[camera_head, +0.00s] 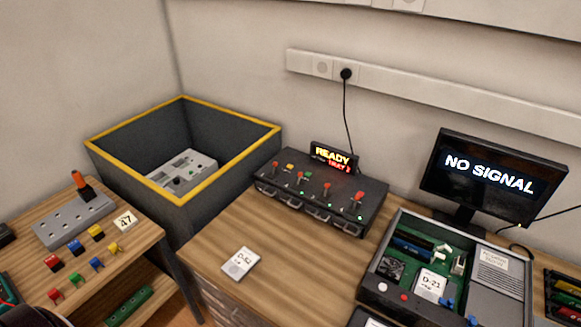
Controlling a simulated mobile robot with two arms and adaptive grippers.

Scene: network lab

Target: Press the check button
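No button with a readable "check" label shows. A black test unit (322,190) stands at the back of the wooden desk, with several red-topped levers and small coloured lights on its top. A small display (333,157) behind it reads "READY" above a smaller line. An open grey case (505,296) at the right holds green circuitry and a label "D-21". A white round button (382,287) and a red one (404,297) sit on its front left edge. Neither gripper can be made out; a dark rounded shape at the bottom left edge is too cut off to identify.
A monitor (490,177) reads "NO SIGNAL". A yellow-rimmed grey bin (235,140) holds a grey device. A left side table (135,240) carries coloured parts. The desk's front middle is clear.

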